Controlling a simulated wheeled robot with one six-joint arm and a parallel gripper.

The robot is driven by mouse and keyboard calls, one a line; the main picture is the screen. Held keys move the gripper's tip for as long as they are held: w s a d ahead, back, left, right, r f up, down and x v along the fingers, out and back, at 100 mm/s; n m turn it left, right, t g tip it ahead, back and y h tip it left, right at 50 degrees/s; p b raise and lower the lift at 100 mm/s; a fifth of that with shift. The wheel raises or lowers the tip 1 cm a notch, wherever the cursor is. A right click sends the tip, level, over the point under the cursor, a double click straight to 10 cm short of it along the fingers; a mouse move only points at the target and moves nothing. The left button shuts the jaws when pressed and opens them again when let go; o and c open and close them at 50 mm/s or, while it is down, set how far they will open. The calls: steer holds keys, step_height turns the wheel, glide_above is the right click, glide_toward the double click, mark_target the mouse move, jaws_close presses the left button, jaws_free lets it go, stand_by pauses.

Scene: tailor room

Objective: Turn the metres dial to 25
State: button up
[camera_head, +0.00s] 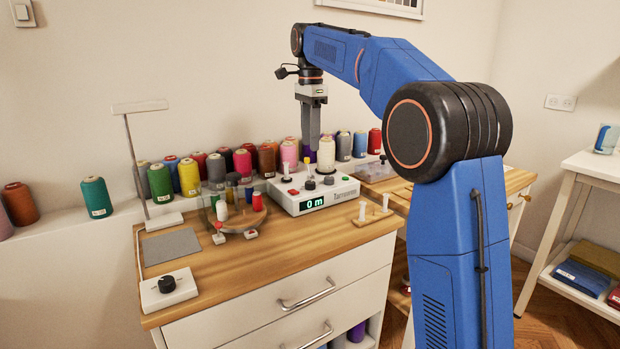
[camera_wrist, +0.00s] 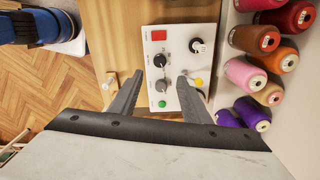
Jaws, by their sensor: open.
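A white winding machine (camera_head: 300,205) stands at the back of the wooden table, its display (camera_head: 314,203) reading 0 m. In the wrist view its top panel (camera_wrist: 180,60) carries a black dial (camera_wrist: 167,45) and a greyish dial (camera_wrist: 161,86). Their labels are too small to read, so I cannot tell which is the metres dial. My gripper (camera_head: 311,148) points down above the machine. In the wrist view my gripper (camera_wrist: 160,76) is open and empty, its fingertips on either side of the greyish dial in the picture; its height above the panel is unclear.
The panel also has a red switch (camera_wrist: 159,36), a green button (camera_wrist: 162,104) and a yellow-tipped part (camera_wrist: 198,82). Thread cones (camera_head: 188,177) line the wall ledge behind. A separate white box with a black knob (camera_head: 167,284) sits at the table's front left.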

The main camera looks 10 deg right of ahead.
mark_target(310, 182)
step_height(310, 182, down, 12)
steer(key=shift+f, duration=0.2)
stand_by(0.4)
steer(key=c, duration=1)
